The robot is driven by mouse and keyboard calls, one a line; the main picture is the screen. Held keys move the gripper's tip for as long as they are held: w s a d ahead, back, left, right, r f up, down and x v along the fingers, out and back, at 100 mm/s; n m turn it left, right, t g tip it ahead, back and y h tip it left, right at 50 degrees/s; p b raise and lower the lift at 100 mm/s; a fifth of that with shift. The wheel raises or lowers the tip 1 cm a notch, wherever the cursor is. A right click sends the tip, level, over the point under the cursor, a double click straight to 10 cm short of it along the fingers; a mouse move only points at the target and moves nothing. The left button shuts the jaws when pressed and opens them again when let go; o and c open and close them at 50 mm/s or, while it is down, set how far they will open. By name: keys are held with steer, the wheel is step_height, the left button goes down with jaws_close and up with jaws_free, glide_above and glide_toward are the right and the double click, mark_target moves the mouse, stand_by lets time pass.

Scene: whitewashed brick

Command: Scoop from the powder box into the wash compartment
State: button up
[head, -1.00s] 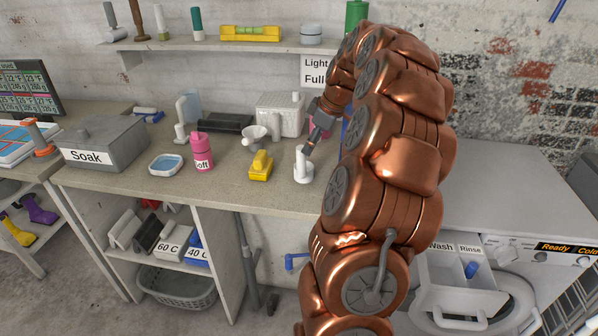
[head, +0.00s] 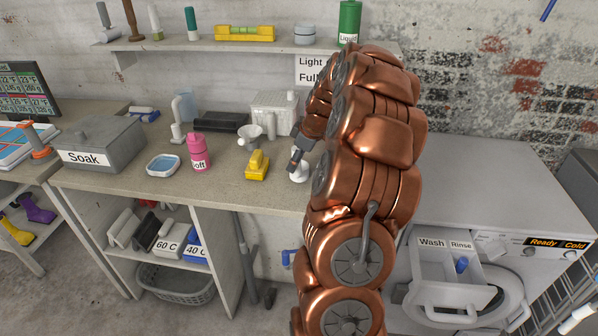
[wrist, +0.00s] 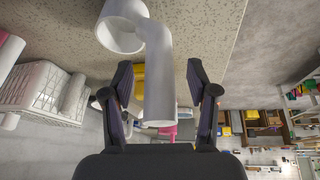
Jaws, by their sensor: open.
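A white scoop-like cup with a round handle (wrist: 158,95) stands on the counter; in the head view it (head: 300,177) is partly hidden by my gripper (head: 297,160). In the wrist view my gripper (wrist: 158,76) is open, with one finger on each side of the handle and gaps showing. The wash compartment (head: 433,272) is the left part of the pulled-out drawer under the "Wash" label, beside the "Rinse" part with a blue piece. I cannot tell which container is the powder box; my arm hides part of the counter.
A yellow object (head: 257,166), a white funnel-like cup (head: 250,136) and a pink bottle (head: 198,155) stand left of my gripper. A white basket (head: 272,108) stands behind. A grey "Soak" box (head: 103,142) is farther left. A shelf (head: 200,43) runs above.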

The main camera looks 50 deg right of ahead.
steer(key=shift+c, duration=0.4)
jaws_close()
